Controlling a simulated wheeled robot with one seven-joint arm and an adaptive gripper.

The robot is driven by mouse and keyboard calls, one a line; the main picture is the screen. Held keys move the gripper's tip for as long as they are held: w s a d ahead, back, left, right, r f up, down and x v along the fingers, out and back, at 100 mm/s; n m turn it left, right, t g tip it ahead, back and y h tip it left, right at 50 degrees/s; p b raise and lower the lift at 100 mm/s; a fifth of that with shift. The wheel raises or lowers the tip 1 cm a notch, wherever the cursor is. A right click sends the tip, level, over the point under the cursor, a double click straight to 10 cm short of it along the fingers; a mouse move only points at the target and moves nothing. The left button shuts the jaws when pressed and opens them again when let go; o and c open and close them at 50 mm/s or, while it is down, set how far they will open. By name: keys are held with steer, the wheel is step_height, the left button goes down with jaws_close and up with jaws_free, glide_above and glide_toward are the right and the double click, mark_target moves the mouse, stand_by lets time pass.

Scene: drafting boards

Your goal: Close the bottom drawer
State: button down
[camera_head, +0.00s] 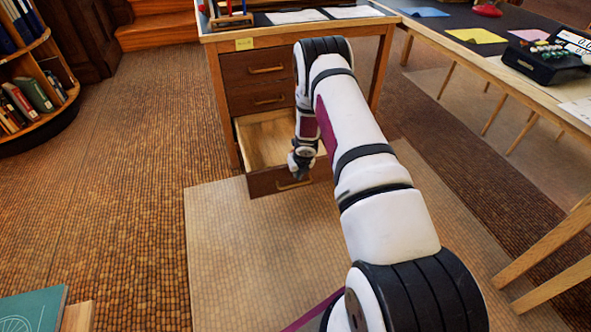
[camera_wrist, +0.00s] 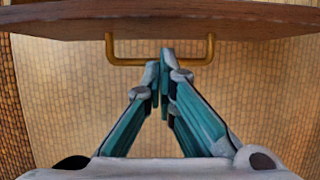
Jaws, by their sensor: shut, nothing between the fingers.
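The bottom drawer (camera_head: 264,140) of the wooden desk is pulled out, with its pale, empty-looking inside in view. Its dark front panel (camera_head: 268,184) carries a brass handle (camera_head: 294,184). In the wrist view the drawer front (camera_wrist: 160,18) crosses the top, and the brass handle (camera_wrist: 130,61) sticks out from it. My gripper (camera_wrist: 162,65) is shut and empty, with its fingertips by the handle's middle; I cannot tell whether they touch it. In the head view my gripper (camera_head: 300,170) is at the drawer front, and my arm hides the drawer's right part.
Two drawers above, the top (camera_head: 254,70) and the middle (camera_head: 262,98), are shut. A long table (camera_head: 480,50) with papers and a dark device stands right. A bookshelf (camera_head: 30,90) is at the left. The floor (camera_head: 130,150) left of the desk is clear.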

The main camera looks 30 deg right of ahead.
steer(key=shift+w+d, duration=0.25)
steer(key=shift+w, duration=0.6)
steer(key=shift+w, duration=0.15)
